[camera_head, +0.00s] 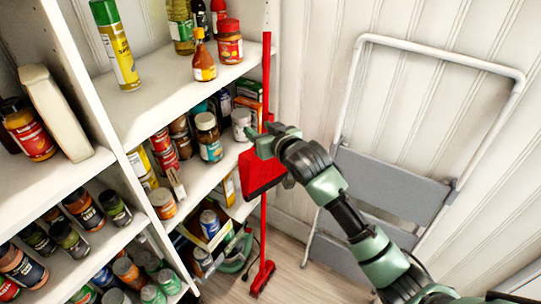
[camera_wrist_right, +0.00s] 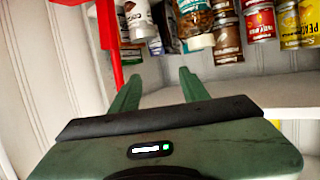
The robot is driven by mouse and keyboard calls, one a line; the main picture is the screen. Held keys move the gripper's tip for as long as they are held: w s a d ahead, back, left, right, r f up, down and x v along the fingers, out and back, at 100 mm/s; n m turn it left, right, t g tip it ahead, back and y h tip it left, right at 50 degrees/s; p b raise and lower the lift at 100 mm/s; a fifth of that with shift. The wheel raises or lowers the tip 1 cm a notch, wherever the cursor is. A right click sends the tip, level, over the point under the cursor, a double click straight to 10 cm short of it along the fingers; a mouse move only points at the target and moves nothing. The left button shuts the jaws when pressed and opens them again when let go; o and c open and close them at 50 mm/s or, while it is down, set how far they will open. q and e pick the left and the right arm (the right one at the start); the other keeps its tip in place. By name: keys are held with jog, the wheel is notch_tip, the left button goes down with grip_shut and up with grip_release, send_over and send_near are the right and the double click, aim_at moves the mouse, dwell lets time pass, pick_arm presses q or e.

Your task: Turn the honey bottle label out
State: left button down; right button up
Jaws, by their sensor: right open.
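A small amber bottle with an orange cap, seemingly the honey bottle (camera_head: 204,60), stands upright on the upper shelf (camera_head: 160,95) in the head view. A reddish-orange label patch shows low on its side; I cannot read it. It stands left of a red-lidded jar (camera_head: 230,42). My right gripper (camera_head: 262,142) is below and to the right of the bottle, beside the middle shelf, apart from it. In the right wrist view its two fingers (camera_wrist_right: 158,85) are spread with nothing between them. The honey bottle is not recognisable there. My left gripper is not in view.
A tall red-handled broom or dustpan (camera_head: 266,85) stands close by my right gripper. A jar (camera_head: 208,138) and white container (camera_head: 241,124) stand on the middle shelf. A yellow spray can (camera_head: 115,45) is left of the bottle. A folding step stool (camera_head: 395,185) leans at right.

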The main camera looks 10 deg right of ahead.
jog(key=s+d+f+g+h, duration=0.1)
jog(key=s+d+f+g, duration=0.15)
jog(key=f, duration=0.75)
jog(key=s+d+f+g, duration=0.1)
jog(key=s+d+f, duration=0.15)
jog(key=f, duration=0.75)
jog(key=s+d+f+g+h, duration=0.1)
jog(key=s+f, duration=0.3)
jog(key=f, duration=0.6)
jog(key=s+d+f+g+h, duration=0.1)
jog(key=s+d+f+g, duration=0.2)
jog(key=s+f, duration=1.05)
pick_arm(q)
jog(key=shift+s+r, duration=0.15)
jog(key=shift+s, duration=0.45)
pick_arm(e)
jog(key=s+d+f+g, duration=0.1)
jog(key=s+f, duration=0.5)
jog(key=s, duration=0.6)
jog(key=s+f+g, duration=0.2)
jog(key=s+f, duration=0.4)
jog(key=s, duration=0.7)
jog(key=s+d+f+g, duration=0.1)
jog(key=s+f, duration=0.5)
jog(key=s, duration=0.7)
jog(key=shift+d+f+g+h, duration=0.3)
jog(key=shift+g+h, duration=0.1)
jog(key=shift+g, duration=0.45)
